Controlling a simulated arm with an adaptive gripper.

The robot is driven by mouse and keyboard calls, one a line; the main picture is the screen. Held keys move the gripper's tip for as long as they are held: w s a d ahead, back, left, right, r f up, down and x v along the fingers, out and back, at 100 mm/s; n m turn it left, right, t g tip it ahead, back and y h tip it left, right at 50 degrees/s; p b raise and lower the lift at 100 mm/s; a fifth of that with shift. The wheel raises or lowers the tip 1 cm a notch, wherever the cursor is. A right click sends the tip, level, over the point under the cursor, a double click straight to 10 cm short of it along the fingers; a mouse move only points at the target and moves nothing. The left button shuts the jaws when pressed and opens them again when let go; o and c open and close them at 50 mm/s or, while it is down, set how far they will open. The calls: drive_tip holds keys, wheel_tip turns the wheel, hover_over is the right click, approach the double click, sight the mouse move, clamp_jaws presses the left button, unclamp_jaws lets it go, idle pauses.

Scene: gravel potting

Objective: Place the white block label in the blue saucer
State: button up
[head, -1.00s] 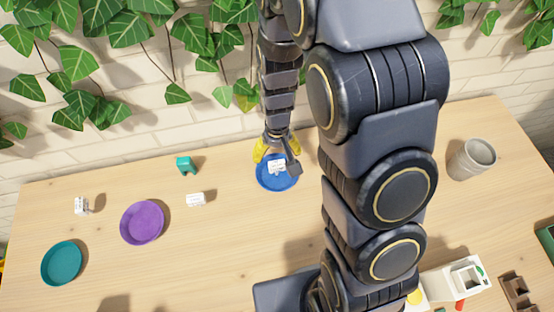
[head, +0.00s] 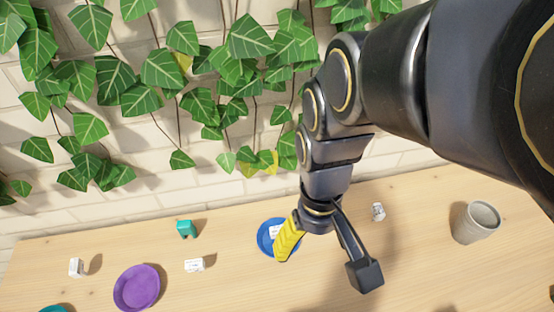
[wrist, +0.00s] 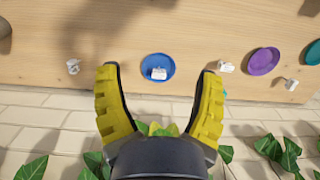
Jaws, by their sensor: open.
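A white block label (head: 274,231) lies inside the blue saucer (head: 263,247), near the back of the table. The wrist view also shows the white block label (wrist: 159,73) resting in the blue saucer (wrist: 146,63), with dark marks on its face. My gripper (head: 283,252) has yellow fingers and hangs above the saucer, covering part of it in the head view. In the wrist view my gripper (wrist: 158,74) is spread wide and empty, with the saucer seen beyond and between the fingertips. The label is apart from both fingers.
Other small white blocks stand left (head: 77,267), nearer (head: 194,265) and right (head: 378,211) of the saucer. A purple saucer (head: 137,288), a teal saucer (head: 55,308) and a teal block (head: 186,228) are left. A grey pot (head: 476,222) stands right. An ivy-covered wall (head: 120,200) borders the back.

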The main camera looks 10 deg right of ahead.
drive_tip(key=s, duration=0.1)
drive_tip(key=s+r, duration=0.1)
drive_tip(key=s, duration=0.1)
drive_tip(key=s+r, duration=0.1)
drive_tip(key=s, duration=0.1)
drive_tip(key=shift+s+d+r, duration=0.1)
drive_tip(key=shift+s+d, duration=0.1)
drive_tip(key=shift+s, duration=0.05)
